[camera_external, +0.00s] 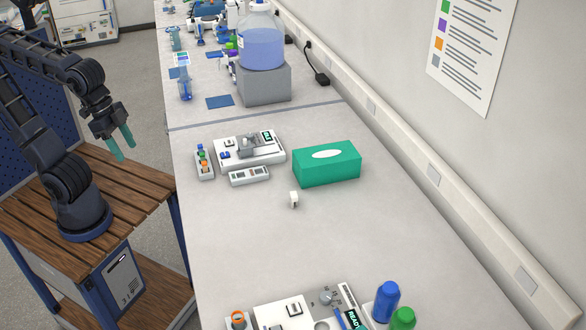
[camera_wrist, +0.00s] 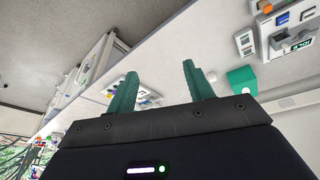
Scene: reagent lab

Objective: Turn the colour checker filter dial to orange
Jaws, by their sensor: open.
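A white instrument (camera_external: 275,318) with a green-lit display is cut off by the bottom edge of the external view. A grey round knob (camera_external: 326,298) with small marks around it sits on its top and looks like the filter dial. Its setting is too small to read. A second white instrument (camera_external: 222,152) with a small display stands further back on the bench. My gripper (camera_external: 124,153) is open and empty, left of the bench and well away from both instruments. Its two teal fingers also show apart in the wrist view (camera_wrist: 160,69).
A green tissue box (camera_external: 325,168) and a small white item (camera_external: 294,200) stand mid-bench. A small vial rack (camera_external: 204,163) is at the left edge. A blue-liquid carboy (camera_external: 262,45) stands on a grey block (camera_external: 265,84). Blue (camera_external: 386,302) and green (camera_external: 403,318) caps are front right.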

